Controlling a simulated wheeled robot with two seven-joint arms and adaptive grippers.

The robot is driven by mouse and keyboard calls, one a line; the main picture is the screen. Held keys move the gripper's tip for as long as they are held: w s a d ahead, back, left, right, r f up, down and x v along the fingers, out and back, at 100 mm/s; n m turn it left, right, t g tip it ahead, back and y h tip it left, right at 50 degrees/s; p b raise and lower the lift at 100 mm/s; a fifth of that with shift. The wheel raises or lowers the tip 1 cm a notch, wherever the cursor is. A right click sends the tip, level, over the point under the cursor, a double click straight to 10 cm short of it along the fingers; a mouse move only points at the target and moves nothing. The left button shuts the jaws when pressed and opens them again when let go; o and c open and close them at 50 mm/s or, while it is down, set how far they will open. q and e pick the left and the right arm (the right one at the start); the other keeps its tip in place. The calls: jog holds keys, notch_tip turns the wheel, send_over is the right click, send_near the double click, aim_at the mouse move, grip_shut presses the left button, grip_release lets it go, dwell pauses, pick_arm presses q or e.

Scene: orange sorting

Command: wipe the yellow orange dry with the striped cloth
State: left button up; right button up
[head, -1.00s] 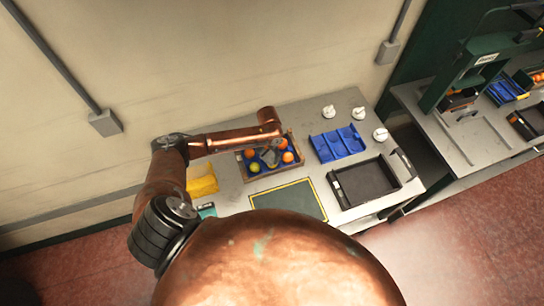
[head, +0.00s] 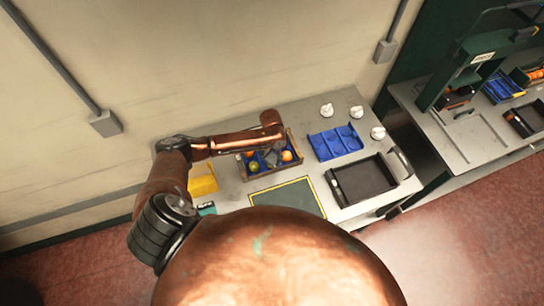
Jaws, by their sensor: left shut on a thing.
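A wooden crate (head: 289,171) with a blue insert stands at the back of the table and holds several round fruits. A yellow-green fruit (head: 254,167) sits at its front left and an orange one (head: 287,156) at its right. My left gripper (head: 272,157) reaches down into the crate between them, shut on what looks like an orange. The fingers and forearm hide most of it, so I cannot tell which one. I cannot make out a striped cloth. My right gripper is not in view.
A blue divided tray (head: 336,156) and a black tray (head: 336,190) stand right of the crate. A dark yellow-edged mat (head: 288,199) lies in front, bare where visible. White knobbed things (head: 327,110) line the back.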

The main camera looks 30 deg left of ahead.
pick_arm(q)
jog(key=shift+w+a, duration=0.15)
jog(key=shift+a, duration=1)
jog(key=shift+d, duration=0.75)
jog(key=shift+r, duration=3.55)
